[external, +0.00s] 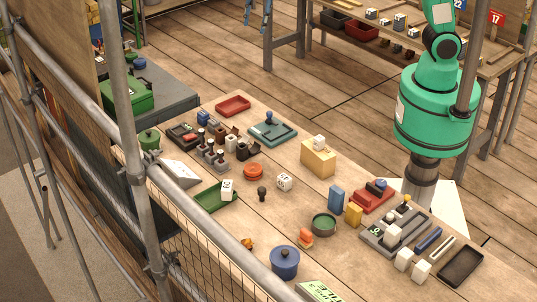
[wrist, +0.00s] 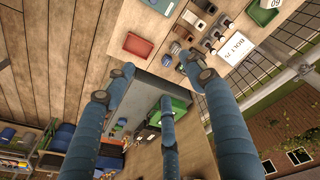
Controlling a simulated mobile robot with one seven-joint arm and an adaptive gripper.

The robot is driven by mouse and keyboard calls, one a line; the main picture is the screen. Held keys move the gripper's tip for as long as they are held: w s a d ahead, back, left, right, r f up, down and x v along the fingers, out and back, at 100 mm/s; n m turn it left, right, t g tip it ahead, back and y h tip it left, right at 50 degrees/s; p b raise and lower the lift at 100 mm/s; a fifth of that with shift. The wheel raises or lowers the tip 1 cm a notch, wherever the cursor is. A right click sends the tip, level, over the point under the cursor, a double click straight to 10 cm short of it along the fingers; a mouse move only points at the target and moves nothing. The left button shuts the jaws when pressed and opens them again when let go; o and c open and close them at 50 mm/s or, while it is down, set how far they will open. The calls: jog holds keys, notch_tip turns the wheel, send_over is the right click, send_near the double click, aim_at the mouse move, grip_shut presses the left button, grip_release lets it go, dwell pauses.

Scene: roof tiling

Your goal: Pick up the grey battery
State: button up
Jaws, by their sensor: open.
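I cannot single out the grey battery with certainty. Several small grey pieces (external: 210,152) stand in a cluster on the wooden bench (external: 285,160) at the middle left in the external view. Small grey round pieces (wrist: 175,48) also show near the top middle of the wrist view, partly behind a finger. My gripper (wrist: 150,85) shows three thick blue fingers, spread apart with nothing between them. Its blue fingertips (external: 267,16) appear at the top edge of the external view, high and away from the cluster.
A red tray (external: 233,105), a teal tray (external: 272,131), a green tray (external: 214,197) and a tan block (external: 318,159) surround the cluster. A grey parts tray (external: 385,240) lies at the right. Scaffold poles (external: 128,110) stand along the left.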

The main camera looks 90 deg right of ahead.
jog(key=w+a+f+n+g+p, duration=0.1)
jog(key=w+a+f+n+p, duration=0.15)
jog(key=w+f, duration=0.9)
jog(key=g, duration=0.1)
send_over(214, 121)
notch_tip(214, 121, down, 14)
jog(key=shift+s+r+n, duration=0.1)
jog(key=shift+r+n, duration=0.05)
jog(key=shift+n, duration=0.3)
jog(key=shift+f, duration=4.3)
jog(key=shift+f, duration=0.15)
jog(key=shift+d+f, duration=0.15)
jog(key=shift+f, duration=2.3)
